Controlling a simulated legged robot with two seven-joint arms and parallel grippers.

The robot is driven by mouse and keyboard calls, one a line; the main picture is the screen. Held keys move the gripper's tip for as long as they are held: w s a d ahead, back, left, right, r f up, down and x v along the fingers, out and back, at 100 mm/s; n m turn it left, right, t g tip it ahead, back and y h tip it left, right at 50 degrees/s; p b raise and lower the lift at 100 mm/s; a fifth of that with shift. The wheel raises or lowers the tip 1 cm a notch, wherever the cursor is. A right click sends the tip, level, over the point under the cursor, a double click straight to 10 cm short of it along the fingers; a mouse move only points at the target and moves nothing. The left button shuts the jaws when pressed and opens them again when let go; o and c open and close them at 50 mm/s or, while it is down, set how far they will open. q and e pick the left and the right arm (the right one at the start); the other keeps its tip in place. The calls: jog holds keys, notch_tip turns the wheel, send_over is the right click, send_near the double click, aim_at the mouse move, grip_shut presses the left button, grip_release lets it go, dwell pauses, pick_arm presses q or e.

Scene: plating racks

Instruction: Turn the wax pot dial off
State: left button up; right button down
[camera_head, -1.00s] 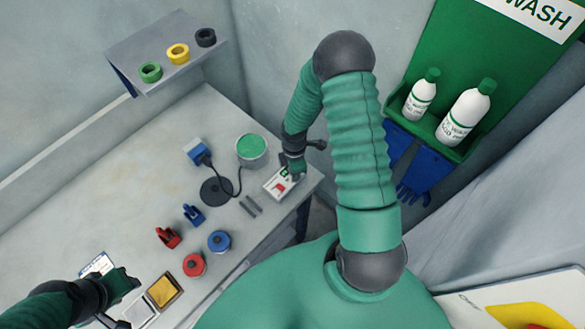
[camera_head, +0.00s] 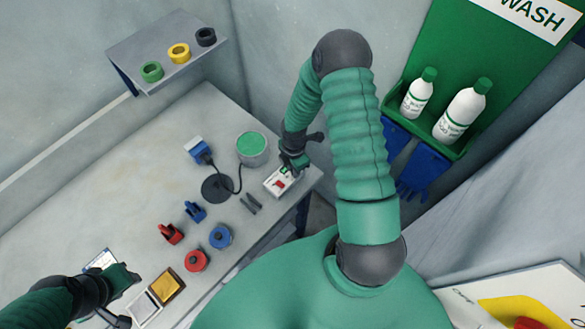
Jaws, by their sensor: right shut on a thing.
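The wax pot (camera_head: 253,158) is a grey round pot filled with green, near the back right of the bench. Just in front and to its right lies a small white control box (camera_head: 271,181) with a red part on its face. My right gripper (camera_head: 293,166) reaches down onto the back end of this box and is shut on a small part there, which looks like the dial. The gripper hides most of that part, so its setting does not show. My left gripper (camera_head: 128,279) hovers low at the left front, near a card; its jaw gap is unclear.
Red and blue clamps (camera_head: 170,234) and round containers (camera_head: 221,236) stand mid-bench. A blue-headed tool (camera_head: 198,150) with a cable and a dark disc (camera_head: 217,188) lie left of the pot. Gold and grey square trays (camera_head: 168,286) are by my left gripper. The left bench is clear.

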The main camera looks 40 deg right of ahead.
jog(key=c, duration=1.4)
grip_release()
jog(key=shift+d+r, duration=0.1)
jog(key=shift+d, duration=0.2)
pick_arm(q)
jog(key=shift+s+d+r, duration=0.1)
jog(key=shift+d, duration=0.25)
pick_arm(e)
jog(key=shift+o, duration=0.5)
jog(key=shift+d, duration=0.1)
jog(key=shift+w+r, duration=0.1)
jog(key=shift+r, duration=0.15)
pick_arm(q)
jog(key=shift+a, duration=0.15)
pick_arm(e)
notch_tip(320, 180, up, 16)
